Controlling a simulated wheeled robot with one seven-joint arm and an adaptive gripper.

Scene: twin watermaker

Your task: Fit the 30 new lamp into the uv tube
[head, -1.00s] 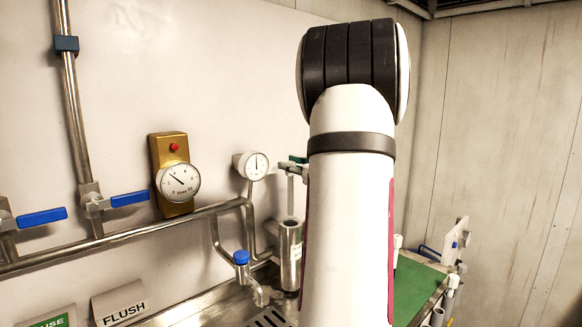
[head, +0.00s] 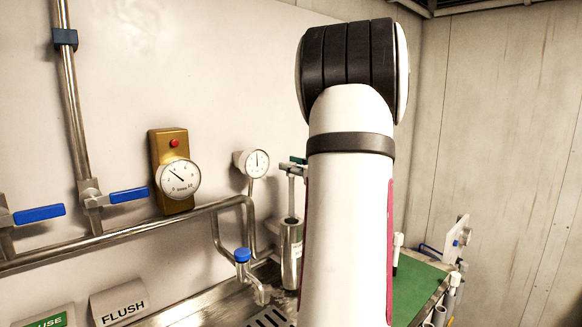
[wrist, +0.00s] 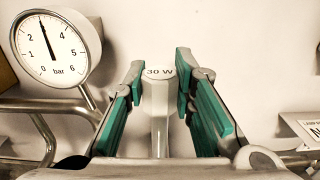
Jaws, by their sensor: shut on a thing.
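My gripper (head: 297,165) is shut on the new lamp, a pale upright rod (head: 291,196) with a cap marked "30 W" (wrist: 159,72). In the wrist view the green-padded fingers of my gripper (wrist: 159,85) flank the lamp just below its cap. The uv tube (head: 291,252) is a steel cylinder standing upright below the lamp. In the head view the lamp's lower part meets the tube's top, roughly in line with it. I cannot tell how far the lower end is inside. My arm hides the right side of the gripper.
A dial gauge (head: 252,163) stands close to the left of the gripper and also shows in the wrist view (wrist: 50,50). A blue-capped valve (head: 242,256) and pipes lie left of the tube. A green mat (head: 418,288) and a white rod (head: 397,252) are at right.

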